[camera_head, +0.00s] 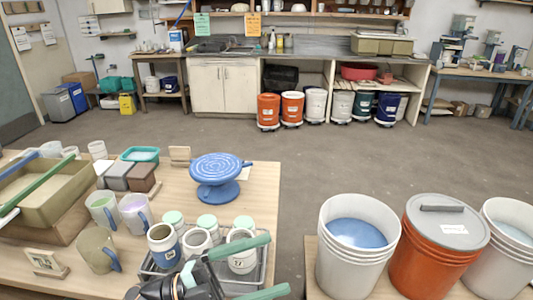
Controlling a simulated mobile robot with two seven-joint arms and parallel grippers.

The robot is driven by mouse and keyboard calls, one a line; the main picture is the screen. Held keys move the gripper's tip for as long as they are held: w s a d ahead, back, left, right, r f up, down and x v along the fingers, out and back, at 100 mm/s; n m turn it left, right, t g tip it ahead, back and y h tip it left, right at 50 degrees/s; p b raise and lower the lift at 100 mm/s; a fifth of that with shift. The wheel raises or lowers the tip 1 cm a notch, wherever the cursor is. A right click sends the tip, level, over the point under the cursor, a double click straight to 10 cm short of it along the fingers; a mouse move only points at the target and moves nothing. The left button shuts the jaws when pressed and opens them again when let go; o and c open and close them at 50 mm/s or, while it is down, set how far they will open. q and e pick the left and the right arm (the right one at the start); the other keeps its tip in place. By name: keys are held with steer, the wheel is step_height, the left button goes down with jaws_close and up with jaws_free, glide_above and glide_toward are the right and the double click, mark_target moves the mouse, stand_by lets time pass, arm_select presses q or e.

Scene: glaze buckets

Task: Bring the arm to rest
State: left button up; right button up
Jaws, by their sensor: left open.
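My left gripper (277,264) is at the bottom middle of the head view, with its dark body low and its two green fingers pointing right. The fingers are spread apart, with nothing seen between them. It is over the front right part of a wire basket (262,272) that holds several jars, and it partly hides the basket and a jar with a label (242,260). Whether a finger touches that jar I cannot tell. My right gripper is not in view.
The wooden table (258,185) also bears a blue banding wheel (217,172), mugs (97,250) and a tan tub (75,185). To the right stand a white bucket with blue glaze (338,275), a lidded orange bucket (425,268) and another white bucket (490,268). A gap separates the two tables.

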arm_select(q)
steer(key=w+a+f+n+t+y, duration=0.2)
steer(key=a+f+n+t+y, duration=0.3)
steer(key=f+n+t+y, duration=0.45)
steer(key=w+a+f+n+t+y, duration=0.4)
steer(key=f+n, duration=0.3)
steer(key=n, duration=0.5)
steer(key=s+a+f+n+g+y, duration=0.2)
steer(key=s+a+f+g, duration=0.1)
steer(key=s+f, duration=0.4)
steer(key=s+a+f+n+g+y, duration=0.3)
steer(key=s+f, duration=0.5)
steer(key=f, duration=0.3)
steer(key=shift+a+f+n+g, duration=0.2)
steer(key=shift+a+n+g, duration=0.15)
steer(key=shift+a, duration=0.2)
steer(key=shift+y, duration=0.25)
